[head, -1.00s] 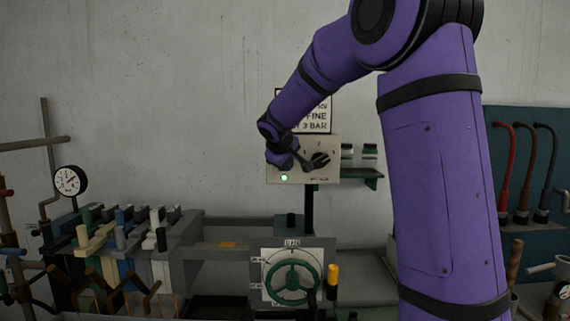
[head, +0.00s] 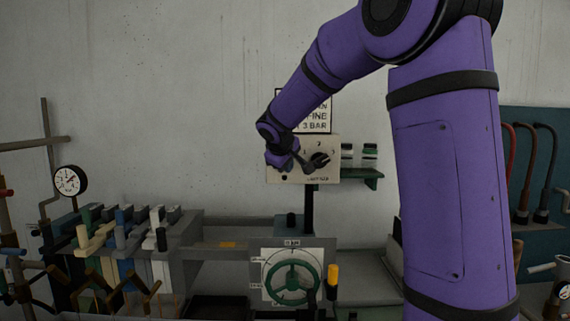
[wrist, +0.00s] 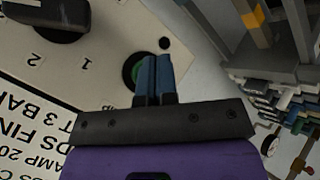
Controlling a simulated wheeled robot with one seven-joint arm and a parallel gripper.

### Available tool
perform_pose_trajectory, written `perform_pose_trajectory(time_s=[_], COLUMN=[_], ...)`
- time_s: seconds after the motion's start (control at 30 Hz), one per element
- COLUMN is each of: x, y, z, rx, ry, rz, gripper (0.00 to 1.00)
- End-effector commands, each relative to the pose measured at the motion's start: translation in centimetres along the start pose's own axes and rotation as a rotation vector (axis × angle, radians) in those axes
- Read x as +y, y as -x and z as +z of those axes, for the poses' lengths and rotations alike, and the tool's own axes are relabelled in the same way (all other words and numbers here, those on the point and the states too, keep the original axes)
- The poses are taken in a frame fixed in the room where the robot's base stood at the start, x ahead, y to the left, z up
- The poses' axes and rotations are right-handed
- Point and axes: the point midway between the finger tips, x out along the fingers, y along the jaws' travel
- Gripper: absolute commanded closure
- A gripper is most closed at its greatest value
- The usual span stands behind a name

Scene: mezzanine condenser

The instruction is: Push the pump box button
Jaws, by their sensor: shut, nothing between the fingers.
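The pump box (head: 333,172) is a cream box on a dark post, with a black rotary knob (head: 319,160) and a small dark lamp (head: 284,178) at its lower left. In the wrist view, the box face (wrist: 105,35) shows a green button (wrist: 134,73) in a dark ring. My gripper (wrist: 157,62) is shut and empty, its blue fingertips over the right part of the button. The fingers hide part of it, and I cannot tell whether they press it. The lamp shows dark in the wrist view (wrist: 165,43). In the head view my wrist covers the button.
A sign (head: 318,127) hangs behind the box. A green handwheel (head: 292,282) stands below on a panel. Several coloured levers (head: 122,235) and a pressure gauge (head: 70,181) are at the left. A green shelf (head: 362,174) with jars adjoins the box's right side.

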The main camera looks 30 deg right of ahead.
Motion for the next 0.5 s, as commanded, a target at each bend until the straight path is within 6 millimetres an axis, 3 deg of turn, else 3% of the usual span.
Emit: perform_pose_trajectory(time_s=[0.5], x=[-1.6], y=[2.3], z=[1.6], rx=[0.001], ry=[0.001], rz=[0.0], gripper=[1.0])
